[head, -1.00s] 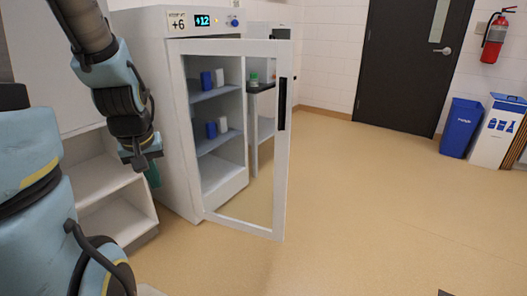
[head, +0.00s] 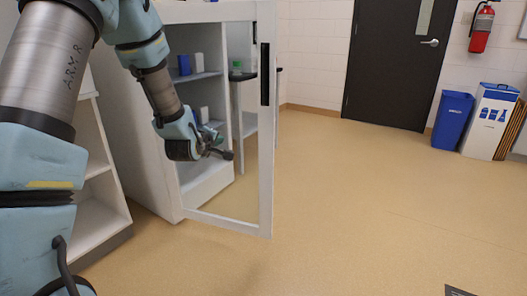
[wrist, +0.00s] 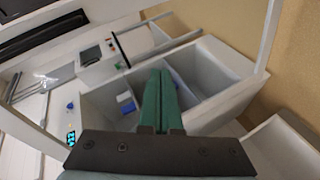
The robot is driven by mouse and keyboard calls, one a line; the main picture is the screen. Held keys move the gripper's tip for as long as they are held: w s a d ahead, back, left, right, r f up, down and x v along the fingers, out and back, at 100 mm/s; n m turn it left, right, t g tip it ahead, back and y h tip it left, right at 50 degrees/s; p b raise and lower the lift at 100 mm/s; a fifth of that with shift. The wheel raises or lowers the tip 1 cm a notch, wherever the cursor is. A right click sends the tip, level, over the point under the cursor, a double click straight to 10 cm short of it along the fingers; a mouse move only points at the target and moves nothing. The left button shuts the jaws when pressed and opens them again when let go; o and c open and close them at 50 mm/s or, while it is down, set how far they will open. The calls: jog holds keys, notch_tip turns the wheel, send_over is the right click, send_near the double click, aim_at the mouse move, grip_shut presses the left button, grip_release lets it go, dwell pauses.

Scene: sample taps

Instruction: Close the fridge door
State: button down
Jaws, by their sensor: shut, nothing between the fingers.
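The white fridge (head: 150,165) stands at the left in the head view, its top cut off by the frame. Its glass door stands open, with the white door frame (head: 266,170) swung out from the cabinet and a dark handle (head: 265,75) near its free edge. My gripper (head: 217,143) is in front of the glass pane, left of the handle; its fingers are small and partly hidden there. The wrist view shows the green fingers (wrist: 160,76) pressed together and empty, with the fridge interior beyond. I cannot tell whether they touch the door.
Blue and white boxes sit on the fridge shelves (head: 200,76). A white open shelf unit (head: 95,215) stands left of the fridge. A blue bin (head: 453,116) and a white bin (head: 490,120) stand far right, near a dark room door (head: 390,65). The middle floor is clear.

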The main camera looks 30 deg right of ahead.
jog(key=s+d+f+n+t+h+b, duration=0.1)
jog(key=d+f+h+b, duration=0.15)
jog(key=d, duration=0.25)
jog(key=s+d+f+n+h+b, duration=0.2)
jog(key=d+f, duration=0.1)
jog(key=d, duration=0.2)
send_near(267, 131)
jog(key=x, duration=0.7)
jog(key=shift+f, duration=0.1)
